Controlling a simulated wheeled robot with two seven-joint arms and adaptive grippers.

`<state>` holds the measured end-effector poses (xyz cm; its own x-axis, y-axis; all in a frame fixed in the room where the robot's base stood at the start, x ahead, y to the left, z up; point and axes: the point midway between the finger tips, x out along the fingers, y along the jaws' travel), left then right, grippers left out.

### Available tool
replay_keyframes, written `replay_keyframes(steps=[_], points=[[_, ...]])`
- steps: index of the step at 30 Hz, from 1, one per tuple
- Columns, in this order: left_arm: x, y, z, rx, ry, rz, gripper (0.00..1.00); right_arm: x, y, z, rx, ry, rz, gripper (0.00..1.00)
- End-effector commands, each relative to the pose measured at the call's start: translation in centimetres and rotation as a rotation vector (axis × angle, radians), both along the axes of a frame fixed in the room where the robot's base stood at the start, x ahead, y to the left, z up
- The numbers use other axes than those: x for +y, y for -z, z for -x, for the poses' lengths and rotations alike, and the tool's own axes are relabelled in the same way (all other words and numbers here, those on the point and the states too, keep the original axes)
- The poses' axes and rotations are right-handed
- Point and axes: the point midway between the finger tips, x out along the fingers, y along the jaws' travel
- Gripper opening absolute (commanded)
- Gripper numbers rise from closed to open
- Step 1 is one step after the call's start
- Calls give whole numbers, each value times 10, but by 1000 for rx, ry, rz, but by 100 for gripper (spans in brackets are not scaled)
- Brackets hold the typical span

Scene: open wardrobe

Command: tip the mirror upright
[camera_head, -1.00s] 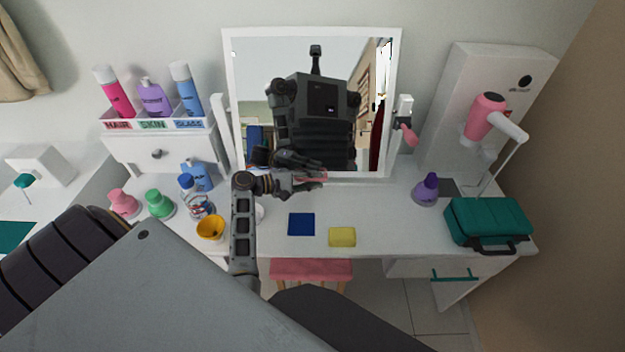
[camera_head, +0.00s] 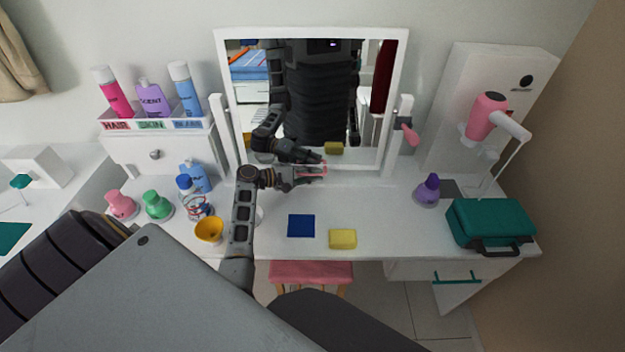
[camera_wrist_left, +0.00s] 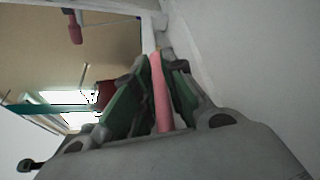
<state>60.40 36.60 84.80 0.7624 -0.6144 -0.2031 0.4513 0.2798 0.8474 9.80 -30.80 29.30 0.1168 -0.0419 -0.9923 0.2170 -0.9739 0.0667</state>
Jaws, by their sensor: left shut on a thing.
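The mirror (camera_head: 222,75) stands at the back of the white vanity table, a white frame hung between two short posts. Its glass reflects my torso, my left arm and the yellow sponge. A pink pull (camera_head: 325,168) is at its lower edge. My left gripper (camera_head: 316,172) is at that lower edge, shut on the pink pull. In the left wrist view the pink pull (camera_wrist_left: 161,95) lies between the green-padded fingers (camera_wrist_left: 155,90). The glass looks close to upright; its exact tilt is hard to tell. My right gripper is not in view.
Bottles, a yellow cup (camera_head: 209,230) and pink and green flasks stand left of my arm. A blue cloth (camera_head: 301,226) and yellow sponge (camera_head: 342,239) lie in front. A purple flask (camera_head: 427,190), teal case (camera_head: 490,224) and pink hairdryer (camera_head: 487,117) are at right.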

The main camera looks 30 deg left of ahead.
Motion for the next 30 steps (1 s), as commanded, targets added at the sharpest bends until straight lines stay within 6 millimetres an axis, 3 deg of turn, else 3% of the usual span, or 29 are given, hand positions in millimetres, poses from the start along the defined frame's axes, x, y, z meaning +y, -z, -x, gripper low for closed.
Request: replay_keyframes(steps=[5, 15, 16, 18, 30], points=[[8, 5, -11, 0, -1, -1, 0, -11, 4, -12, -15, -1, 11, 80], [9, 4, -13, 0, -1, 0, 0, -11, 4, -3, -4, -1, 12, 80], [8, 5, -13, 0, -1, 0, 14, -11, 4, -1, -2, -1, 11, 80], [8, 4, -13, 0, -1, 0, 21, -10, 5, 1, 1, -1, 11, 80], [10, 4, -12, -1, -1, -1, 21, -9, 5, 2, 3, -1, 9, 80]])
